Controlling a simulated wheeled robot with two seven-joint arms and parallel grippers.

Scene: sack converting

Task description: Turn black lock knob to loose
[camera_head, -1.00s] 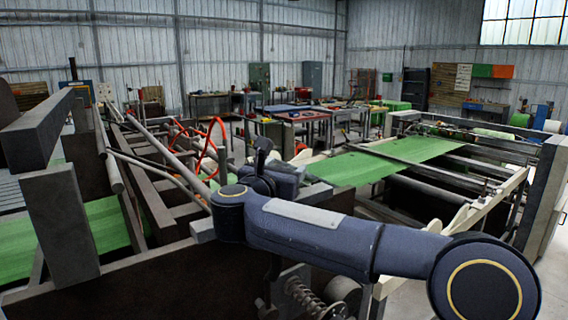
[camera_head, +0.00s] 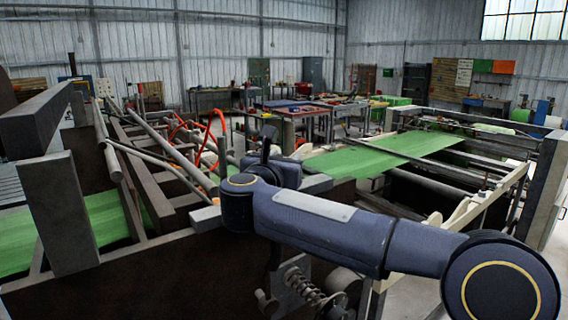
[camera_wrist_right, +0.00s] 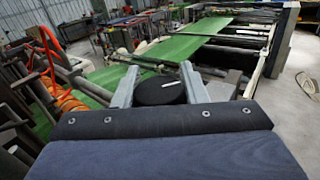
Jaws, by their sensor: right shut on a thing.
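The black lock knob (camera_wrist_right: 160,91) is a round dark disc with a short white line on its top, seen in the right wrist view. My right gripper (camera_wrist_right: 159,80) is shut on it, with one grey finger on each side of the disc. In the head view my right arm crosses the lower middle, and I cannot make out the knob or the fingertips there. My left gripper is not in view.
A green web (camera_head: 385,155) runs through the machine frame beyond my arm. Dark beams and steel rollers (camera_head: 160,160) lie at left, with orange-red hoses (camera_head: 212,130) behind. A coil spring on a bracket (camera_head: 308,290) is below my arm. Workbenches stand further back.

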